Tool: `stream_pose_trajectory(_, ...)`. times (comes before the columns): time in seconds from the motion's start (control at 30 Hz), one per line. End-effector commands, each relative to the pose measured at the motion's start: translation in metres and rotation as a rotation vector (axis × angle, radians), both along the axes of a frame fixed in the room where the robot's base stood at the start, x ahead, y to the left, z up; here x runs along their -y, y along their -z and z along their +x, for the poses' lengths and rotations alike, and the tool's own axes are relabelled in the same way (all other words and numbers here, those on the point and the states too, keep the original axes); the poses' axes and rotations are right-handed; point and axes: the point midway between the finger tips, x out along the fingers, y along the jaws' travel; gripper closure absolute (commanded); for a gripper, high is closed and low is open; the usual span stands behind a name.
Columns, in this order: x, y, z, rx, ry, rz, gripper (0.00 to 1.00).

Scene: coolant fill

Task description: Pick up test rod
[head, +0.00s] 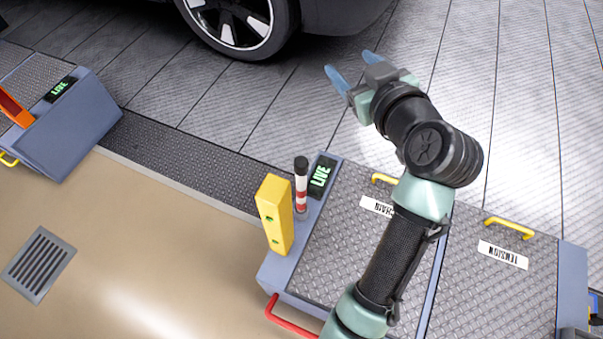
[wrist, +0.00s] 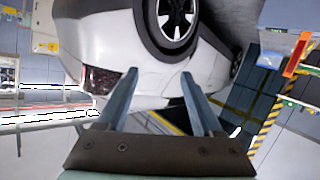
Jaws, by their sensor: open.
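The test rod (head: 301,186), by its look, is a short rod with a black top and red and white bands. It stands upright at the left corner of a grey plated unit, just right of a yellow block (head: 274,214). The block may hide part of its foot. My gripper (head: 353,68) is open and empty, up and to the right of the rod, well apart from it in the head view. The wrist view shows its two blue fingers (wrist: 158,85) spread with nothing between them. I cannot make out the rod in the wrist view.
The grey unit (head: 340,255) carries a lit LIVE display (head: 321,177), yellow handles (head: 509,227) and a red handle (head: 290,316). Another LIVE unit (head: 62,125) stands left. A car wheel (head: 240,18) is behind; the car (wrist: 110,40) fills the upper wrist view. Tan floor (head: 150,240) is open.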

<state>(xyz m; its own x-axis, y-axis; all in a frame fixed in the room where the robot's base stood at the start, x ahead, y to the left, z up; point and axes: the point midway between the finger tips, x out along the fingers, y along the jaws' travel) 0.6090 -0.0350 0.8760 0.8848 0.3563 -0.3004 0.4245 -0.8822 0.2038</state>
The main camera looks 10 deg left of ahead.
Motion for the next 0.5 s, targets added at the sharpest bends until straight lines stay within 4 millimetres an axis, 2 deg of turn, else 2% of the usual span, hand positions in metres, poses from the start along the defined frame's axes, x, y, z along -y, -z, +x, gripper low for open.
stream_pose_trajectory(0.03,0.001,0.058,-0.005,-0.046,-0.038,0.004,0.33)
stream_pose_trajectory(0.2,-0.003,0.173,-0.028,-0.148,-0.187,0.030,0.33)
stream_pose_trajectory(0.33,-0.007,0.240,-0.049,-0.185,-0.291,0.065,0.33)
stream_pose_trajectory(0.4,-0.009,0.264,-0.058,-0.191,-0.335,0.083,0.33)
stream_pose_trajectory(0.5,-0.011,0.285,-0.068,-0.192,-0.378,0.103,0.33)
